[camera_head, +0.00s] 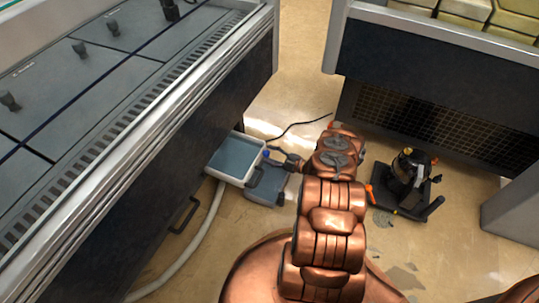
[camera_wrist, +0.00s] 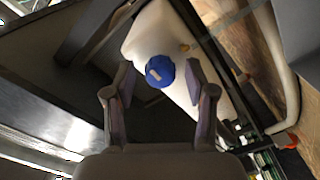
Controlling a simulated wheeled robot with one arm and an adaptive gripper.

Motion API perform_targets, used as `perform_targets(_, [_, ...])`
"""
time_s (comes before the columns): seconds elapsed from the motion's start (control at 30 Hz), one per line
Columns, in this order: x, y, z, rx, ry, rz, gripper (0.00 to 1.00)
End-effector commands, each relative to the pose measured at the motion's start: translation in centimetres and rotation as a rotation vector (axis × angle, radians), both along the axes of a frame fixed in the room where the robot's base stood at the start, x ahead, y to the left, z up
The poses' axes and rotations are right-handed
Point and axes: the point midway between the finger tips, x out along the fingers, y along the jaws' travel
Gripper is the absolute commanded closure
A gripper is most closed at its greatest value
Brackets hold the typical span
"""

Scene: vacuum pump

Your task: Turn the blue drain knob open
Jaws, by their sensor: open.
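The blue drain knob (camera_wrist: 160,71) is round with a pale mark on its face. It sits on a white tank-like body (camera_wrist: 158,32) in the wrist view. It also shows as a small blue spot in the head view (camera_head: 266,153). My gripper (camera_wrist: 160,78) is open, with one finger on the left of the knob and one on the right. Gaps show between the knob and both fingers. How deep the fingers reach along the knob is hard to tell. In the head view my gripper (camera_head: 284,161) is small and partly hidden by my copper arm.
A white-rimmed tray (camera_head: 235,157) and a grey-blue container (camera_head: 268,186) are beside the left counter (camera_head: 150,160). A pale hose (camera_head: 203,237) and a black cable (camera_head: 300,124) lie on the floor. A black pump-like device (camera_head: 409,180) stands on the right.

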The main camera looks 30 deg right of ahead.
Motion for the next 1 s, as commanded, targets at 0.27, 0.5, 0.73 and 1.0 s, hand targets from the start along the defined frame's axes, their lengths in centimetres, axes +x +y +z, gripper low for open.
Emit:
perform_targets(0.27, [-3.8,-2.4,0.0,0.000,0.000,-0.004,0.45])
perform_targets(0.5, [-6.6,-4.1,0.0,0.000,0.000,-0.004,0.45])
perform_targets(0.73, [-8.5,-5.2,0.0,0.001,0.000,-0.002,0.45])
perform_targets(1.0, [-9.6,-5.8,0.0,0.000,0.000,0.000,0.45])
